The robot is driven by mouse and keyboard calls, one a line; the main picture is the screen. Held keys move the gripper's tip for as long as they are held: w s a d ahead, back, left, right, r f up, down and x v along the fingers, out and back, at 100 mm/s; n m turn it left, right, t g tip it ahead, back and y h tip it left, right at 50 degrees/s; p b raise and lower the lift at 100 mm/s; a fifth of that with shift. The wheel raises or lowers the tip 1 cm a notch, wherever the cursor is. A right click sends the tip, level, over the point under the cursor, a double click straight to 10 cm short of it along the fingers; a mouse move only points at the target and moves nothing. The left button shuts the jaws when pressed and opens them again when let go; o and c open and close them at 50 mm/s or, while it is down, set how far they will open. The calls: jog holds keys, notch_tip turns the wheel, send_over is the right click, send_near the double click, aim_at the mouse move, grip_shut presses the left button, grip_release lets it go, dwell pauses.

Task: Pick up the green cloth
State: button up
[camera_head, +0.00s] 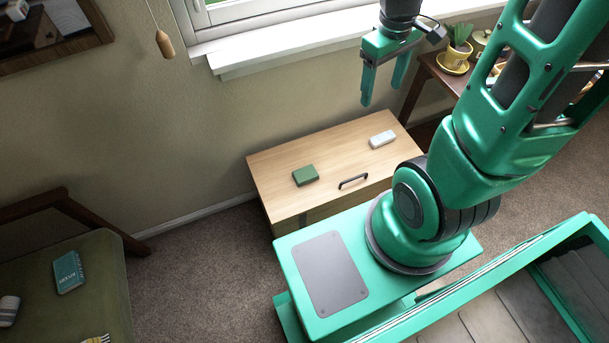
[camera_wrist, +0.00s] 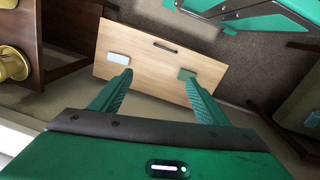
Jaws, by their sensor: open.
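The green cloth (camera_head: 305,175) looks like a small, thick, folded block lying on the wooden desk top (camera_head: 270,160), left of the dark handle. It also shows in the wrist view (camera_wrist: 186,74), just beyond the right fingertip in the picture. My gripper (camera_head: 382,102) is high above the back right of the desk, apart from the cloth, with its fingers pointing down. In the wrist view, its two green fingers (camera_wrist: 158,78) are spread with nothing between them.
A white block (camera_head: 382,139) lies at the desk's right, and a black handle (camera_head: 353,181) sits near its front. A side table with a potted plant (camera_head: 459,45) stands at the right. A wooden pull (camera_head: 164,44) hangs at the left. An armchair with a teal book (camera_head: 68,272) is lower left.

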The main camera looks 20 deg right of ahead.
jog(key=w+a+f+n, duration=0.3)
jog(key=w+f+n, duration=0.1)
jog(key=w+f, duration=0.25)
jog(key=n, duration=1.2)
send_over(305, 173)
jog(key=shift+y, duration=0.4)
jog(key=f, duration=3.1)
jog(key=shift+w+a, duration=0.1)
jog(key=shift+w, duration=0.25)
jog(key=f, duration=0.4)
jog(key=shift+s+d+f, duration=0.1)
jog(key=shift+s+d, duration=0.1)
jog(key=shift+s, duration=0.2)
jog(key=shift+f, duration=0.6)
jog(key=c, duration=1.2)
